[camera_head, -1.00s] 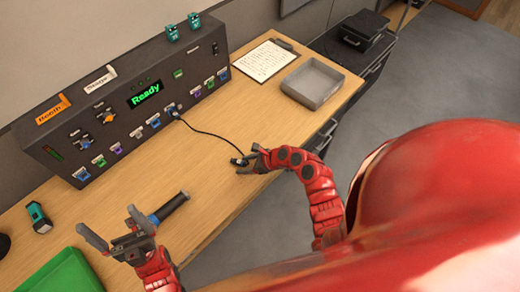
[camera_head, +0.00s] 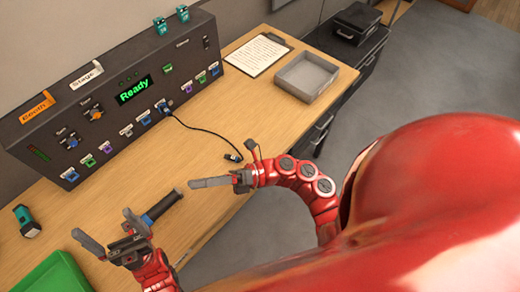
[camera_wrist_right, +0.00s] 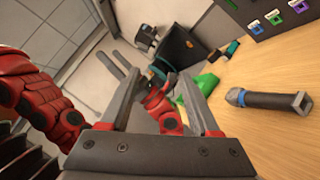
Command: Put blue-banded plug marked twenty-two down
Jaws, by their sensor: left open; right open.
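A small dark plug (camera_head: 234,157) lies on the wooden desk, on the end of a black cable (camera_head: 205,132) that runs from the front of the lighting console. Its band and marking are too small to read. My right gripper (camera_head: 220,164) is open and empty, just on the near side of the plug and apart from it. In the right wrist view nothing is between its fingers (camera_wrist_right: 155,64), and the plug is not seen there. My left gripper (camera_head: 102,222) is open and empty over the near left of the desk.
A clipboard (camera_head: 257,54) and grey tray (camera_head: 306,76) lie at the back.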

